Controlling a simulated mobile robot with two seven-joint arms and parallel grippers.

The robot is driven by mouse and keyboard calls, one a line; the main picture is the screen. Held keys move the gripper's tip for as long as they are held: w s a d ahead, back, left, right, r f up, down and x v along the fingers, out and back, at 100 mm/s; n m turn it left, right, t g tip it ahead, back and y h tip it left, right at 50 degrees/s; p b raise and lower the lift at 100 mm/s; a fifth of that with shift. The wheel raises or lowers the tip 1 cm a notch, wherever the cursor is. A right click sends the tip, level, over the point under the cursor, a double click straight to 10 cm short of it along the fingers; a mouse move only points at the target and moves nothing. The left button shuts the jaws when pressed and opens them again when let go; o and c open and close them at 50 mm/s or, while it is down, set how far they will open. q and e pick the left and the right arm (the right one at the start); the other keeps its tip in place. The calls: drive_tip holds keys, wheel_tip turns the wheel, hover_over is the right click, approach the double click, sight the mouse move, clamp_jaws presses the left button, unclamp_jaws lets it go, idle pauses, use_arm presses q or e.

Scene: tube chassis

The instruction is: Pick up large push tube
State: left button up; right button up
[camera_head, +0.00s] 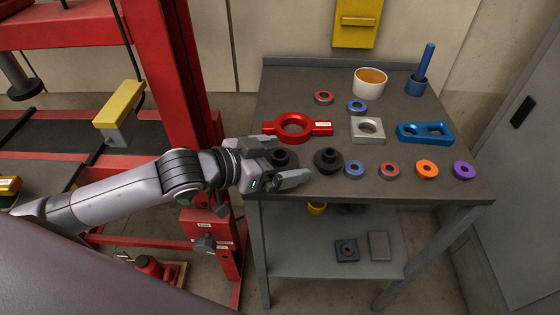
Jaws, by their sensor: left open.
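My left gripper (284,163) is open at the front left edge of the grey table (300,190). A black round flanged piece (283,156) shows between its fingers, partly hidden by them; I cannot tell whether they touch it. A second black flanged piece (327,160) stands just right of the fingertips. I cannot tell for sure which piece is the large push tube. A wide cream cylinder with an orange inside (369,84) stands at the back. My right gripper is not in view.
A red ring with handles (294,127), a grey square block (367,130), a blue plate (425,132) and several small coloured rings lie on the table. A blue upright rod (427,58) stands in a cup at the back right. A red frame (180,80) rises at left.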

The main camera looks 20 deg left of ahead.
use_arm(q)
drive_tip(key=c, duration=1.3)
drive_tip(key=shift+r, duration=0.15)
